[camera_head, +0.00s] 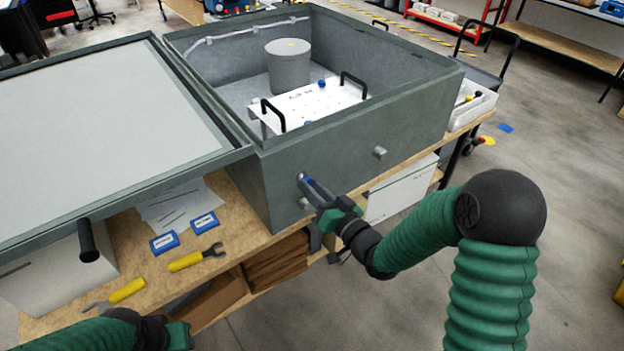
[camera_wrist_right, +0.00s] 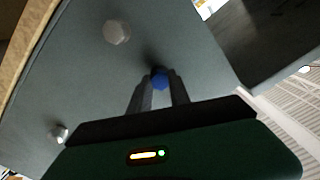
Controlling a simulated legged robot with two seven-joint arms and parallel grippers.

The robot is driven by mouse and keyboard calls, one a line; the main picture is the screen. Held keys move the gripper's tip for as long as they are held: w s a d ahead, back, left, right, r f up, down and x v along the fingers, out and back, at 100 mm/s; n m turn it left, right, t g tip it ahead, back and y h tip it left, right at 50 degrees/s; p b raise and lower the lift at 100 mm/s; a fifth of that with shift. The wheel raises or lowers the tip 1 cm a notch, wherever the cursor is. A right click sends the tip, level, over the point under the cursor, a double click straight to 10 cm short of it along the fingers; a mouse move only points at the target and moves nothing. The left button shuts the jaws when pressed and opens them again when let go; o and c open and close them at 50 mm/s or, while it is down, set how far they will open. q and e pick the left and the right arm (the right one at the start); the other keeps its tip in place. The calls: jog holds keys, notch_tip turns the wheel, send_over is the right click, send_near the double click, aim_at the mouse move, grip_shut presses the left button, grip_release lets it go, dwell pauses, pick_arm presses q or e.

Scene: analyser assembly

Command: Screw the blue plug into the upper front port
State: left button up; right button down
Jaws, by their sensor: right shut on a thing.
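The blue plug (camera_wrist_right: 160,79) is between the fingertips of my right gripper (camera_wrist_right: 160,95), close against the front wall of the grey box. In the head view my right gripper (camera_head: 309,183) reaches the upper part of the box's front wall, with a bit of blue at its tips. It is shut on the plug. The port itself is hidden behind the plug, so I cannot tell how deep it sits. The open grey box (camera_head: 420,118) stands on the wooden bench. My left gripper (camera_head: 180,338) is at the bottom left edge, mostly cut off, its fingers not clear.
Two pale fittings stick out of the box front, one right (camera_head: 380,152) and one just below my right gripper (camera_head: 305,203). The open lid (camera_head: 100,110) spans the left. Yellow-handled tools (camera_head: 186,262) and blue-edged cards (camera_head: 165,242) lie on the bench (camera_head: 240,225).

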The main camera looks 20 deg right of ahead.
jog(key=m+p, duration=0.3)
jog(key=m, duration=0.3)
jog(key=shift+m, duration=0.3)
jog(key=c, duration=1.3)
grip_release()
jog(key=shift+c, duration=0.2)
jog(key=n+b, duration=1.7)
jog(key=n, duration=0.7)
jog(key=shift+d, duration=0.1)
